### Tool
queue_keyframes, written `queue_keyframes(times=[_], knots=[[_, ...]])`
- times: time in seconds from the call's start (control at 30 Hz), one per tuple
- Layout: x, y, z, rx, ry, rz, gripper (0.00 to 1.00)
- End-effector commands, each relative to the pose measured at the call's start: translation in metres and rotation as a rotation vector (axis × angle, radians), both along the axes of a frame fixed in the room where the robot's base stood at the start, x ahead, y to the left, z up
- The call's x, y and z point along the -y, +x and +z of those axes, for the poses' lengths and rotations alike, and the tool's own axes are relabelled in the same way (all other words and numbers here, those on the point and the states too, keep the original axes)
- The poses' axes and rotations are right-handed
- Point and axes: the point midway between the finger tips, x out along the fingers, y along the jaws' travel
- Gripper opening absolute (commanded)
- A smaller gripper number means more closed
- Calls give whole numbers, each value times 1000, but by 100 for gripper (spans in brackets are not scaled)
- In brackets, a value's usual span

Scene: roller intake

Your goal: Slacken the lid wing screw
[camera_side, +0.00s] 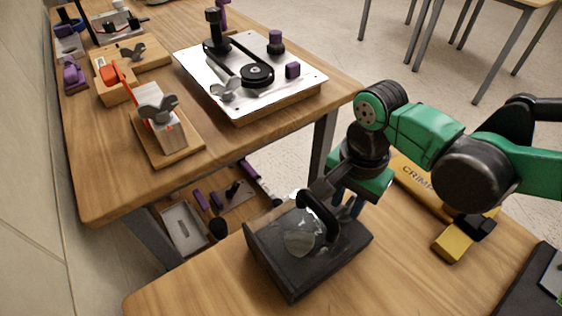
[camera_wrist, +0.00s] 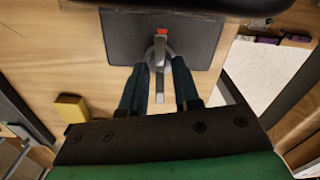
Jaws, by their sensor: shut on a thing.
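The lid is the dark plate (camera_wrist: 120,35) in the wrist view, on the wooden table. It also shows in the side view as the top of a dark box (camera_side: 290,268). The grey wing screw (camera_wrist: 160,52) stands on the lid, with a small red mark beside it. My gripper (camera_wrist: 159,72) is over it, one dark blue finger on each side, shut on the wing screw. In the side view my gripper (camera_side: 347,203) reaches down at the back of the box.
A yellow tool (camera_side: 425,195) lies right of the box. A second wooden table (camera_side: 100,190) at the back left carries a metal plate with pulleys (camera_side: 240,75) and blocks with other wing screws. A grey tray (camera_side: 183,228) lies below. The front table has free wood left of the box.

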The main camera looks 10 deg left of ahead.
Motion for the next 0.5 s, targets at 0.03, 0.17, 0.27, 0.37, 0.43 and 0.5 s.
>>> queue_keyframes(times=[0.03,0.17,0.27,0.37,0.43,0.5], knots=[[0,0,0,0,0,-1,0],[0,0,0,0,0,-3,46],[0,0,0,0,0,-3,47],[0,0,0,0,0,-4,47],[0,0,0,0,0,-4,47],[0,0,2,0,0,-4,47]])
